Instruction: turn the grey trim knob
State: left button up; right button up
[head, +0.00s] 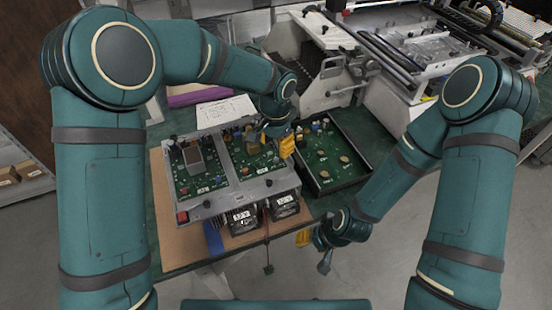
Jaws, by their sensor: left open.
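A grey open-topped electronics unit (233,199) with two green circuit boards stands on the bench. The grey trim knob is too small to pick out with certainty among the parts on the boards. My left gripper (285,147), with yellow fingers, is open above the right-hand board (248,172), near its right edge. It hides part of that board, and I cannot tell whether it touches anything. My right gripper (312,248) hangs low off the front of the bench, away from the unit; its jaws are too unclear to read.
A black tray (336,182) with a green board and several round parts lies right of the unit. A paper sheet (226,112) lies behind it. Two fan-like modules (285,207) (242,220) sit at the unit's front. Large machinery (405,50) stands behind.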

aim_at(276, 159)
pick_arm(q)
jog(key=shift+f+b, duration=0.45)
jog(key=shift+f, duration=2.35)
jog(key=shift+o, duration=0.3)
grip_shut()
